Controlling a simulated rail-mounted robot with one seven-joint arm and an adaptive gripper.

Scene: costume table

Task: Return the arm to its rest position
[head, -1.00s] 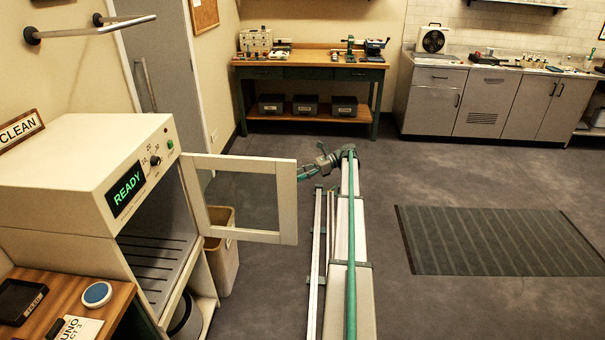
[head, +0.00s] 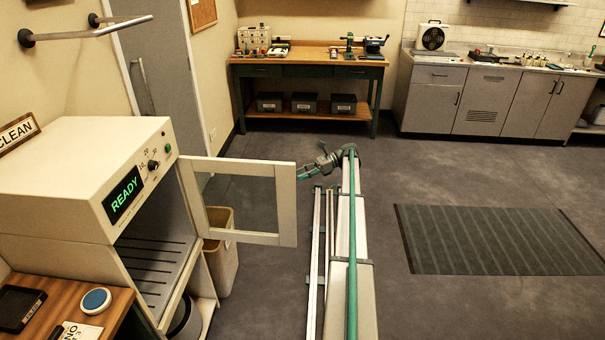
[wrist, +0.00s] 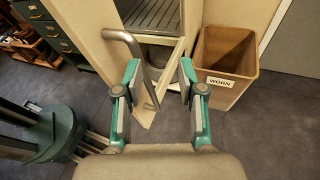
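My gripper (wrist: 158,82) is open in the wrist view, with its two teal-and-grey fingers apart and nothing held. A bent metal door handle (wrist: 131,52) shows beyond the fingers, close to the left one in the picture; I cannot tell whether they touch. The cream cabinet (head: 70,165) shows a green READY display and a slatted rack inside.
A brown bin (head: 222,255) stands below the door; it is labelled WORN in the wrist view (wrist: 225,50). A wooden table (head: 120,300) is at the lower left. A workbench (head: 300,66) and grey cupboards (head: 480,102) line the back. The floor around the striped mat (head: 495,240) is clear.

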